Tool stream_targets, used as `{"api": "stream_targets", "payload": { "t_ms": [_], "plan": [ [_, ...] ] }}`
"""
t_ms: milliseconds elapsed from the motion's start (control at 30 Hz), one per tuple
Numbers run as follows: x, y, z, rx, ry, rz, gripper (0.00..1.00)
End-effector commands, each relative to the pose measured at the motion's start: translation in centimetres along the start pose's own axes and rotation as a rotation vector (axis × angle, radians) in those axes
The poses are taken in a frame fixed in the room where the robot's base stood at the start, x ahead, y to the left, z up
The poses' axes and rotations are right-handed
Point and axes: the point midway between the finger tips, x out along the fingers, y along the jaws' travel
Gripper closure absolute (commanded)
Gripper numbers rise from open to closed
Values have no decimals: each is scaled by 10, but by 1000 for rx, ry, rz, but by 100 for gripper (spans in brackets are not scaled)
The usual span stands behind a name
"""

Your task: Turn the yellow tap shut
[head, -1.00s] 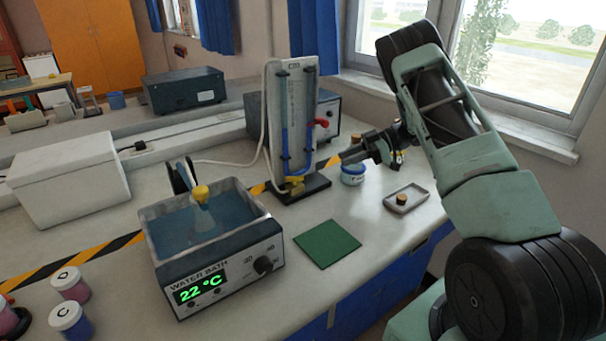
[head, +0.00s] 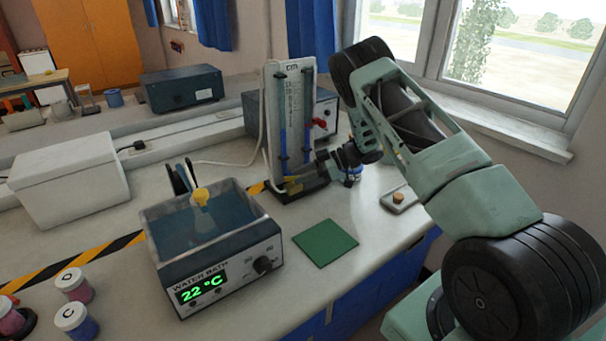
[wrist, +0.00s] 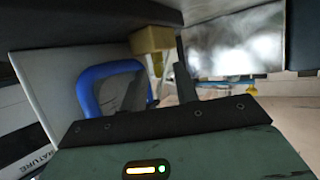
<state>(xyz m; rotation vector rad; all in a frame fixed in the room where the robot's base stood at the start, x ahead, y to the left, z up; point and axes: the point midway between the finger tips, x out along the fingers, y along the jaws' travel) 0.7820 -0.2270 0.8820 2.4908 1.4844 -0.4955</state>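The yellow tap (head: 293,187) sits low on the front of the upright U-tube board (head: 292,125), just above its dark base. In the wrist view a yellow block (wrist: 152,39), which looks like this tap, stands just beyond my fingers. My gripper (head: 313,170) is close to the right of the tap in the head view, low over the stand's base. In the wrist view my two dark fingers (wrist: 160,85) stand apart with a gap between them, and nothing is clearly held. I cannot tell whether a finger touches the tap.
A blue-labelled jar (head: 354,177) is partly hidden behind my gripper. A tray (head: 388,203) with a cork stands to the right. A green mat (head: 325,243) and the water bath (head: 222,258) are in front.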

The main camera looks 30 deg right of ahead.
Motion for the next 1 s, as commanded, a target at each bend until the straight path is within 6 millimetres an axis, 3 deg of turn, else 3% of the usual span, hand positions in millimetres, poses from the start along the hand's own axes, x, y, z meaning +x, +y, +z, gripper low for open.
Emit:
{"api": "stream_targets", "payload": {
  "t_ms": [133, 233, 667, 1000],
  "plan": [
    [0, 0, 0, 0, 0, 0, 73],
    [0, 0, 0, 0, 0, 0, 100],
    [-1, -2, -1, 18, 2, 39, 100],
    [0, -9, -3, 108, 0, 250, 100]
  ]
}}
